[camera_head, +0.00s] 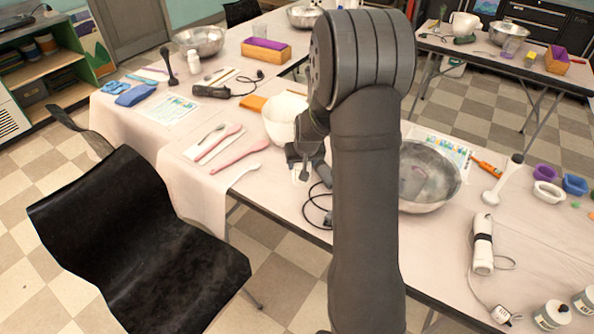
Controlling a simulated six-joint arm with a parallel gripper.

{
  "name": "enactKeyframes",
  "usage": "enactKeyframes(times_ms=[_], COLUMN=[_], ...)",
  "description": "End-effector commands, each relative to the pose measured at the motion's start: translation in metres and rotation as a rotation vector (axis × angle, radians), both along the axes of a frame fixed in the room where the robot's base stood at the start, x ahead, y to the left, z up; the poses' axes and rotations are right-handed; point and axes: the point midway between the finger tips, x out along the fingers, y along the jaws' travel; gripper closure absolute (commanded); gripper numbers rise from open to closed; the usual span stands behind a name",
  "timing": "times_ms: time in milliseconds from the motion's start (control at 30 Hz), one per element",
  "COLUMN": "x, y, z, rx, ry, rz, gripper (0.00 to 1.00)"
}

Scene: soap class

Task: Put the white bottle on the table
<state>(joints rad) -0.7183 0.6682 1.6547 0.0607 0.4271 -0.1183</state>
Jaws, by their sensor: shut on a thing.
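My gripper (299,170) is at the near edge of the pink-covered table (265,205), left of my arm. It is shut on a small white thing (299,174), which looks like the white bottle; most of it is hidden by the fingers. I cannot tell whether it touches the table. Other white bottles stand on the table: one (551,315) and another (584,300) at the bottom right, and a small one (194,63) at the far left.
A white pitcher (284,112) stands just behind my gripper. A metal bowl (430,178) is right of my arm. Spatulas (240,154) lie to the left, a black cord (314,212) close by. A white hand blender (483,245) lies at right. A black chair (135,235) stands in front.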

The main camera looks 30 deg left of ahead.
Motion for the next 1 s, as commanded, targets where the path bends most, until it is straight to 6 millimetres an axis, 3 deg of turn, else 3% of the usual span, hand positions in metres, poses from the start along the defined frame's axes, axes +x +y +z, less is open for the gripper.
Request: enactKeyframes(times_ms=[100, 267, 500, 900, 933, 1000], x=[-0.002, -0.003, -0.003, -0.002, -0.003, -0.003], y=[0.013, 0.016, 0.016, 0.016, 0.016, 0.015], z=[-0.007, -0.014, -0.046, -0.052, -0.053, -0.053], rx=[0.001, 0.001, 0.0, 0.001, 0.0, 0.0], ry=[0.0, -0.001, 0.001, 0.0, 0.0, 0.0], rz=[0.0, 0.0, -0.002, -0.001, -0.001, -0.001], gripper=[0.81, 0.81, 0.81, 0.81, 0.42, 0.28])
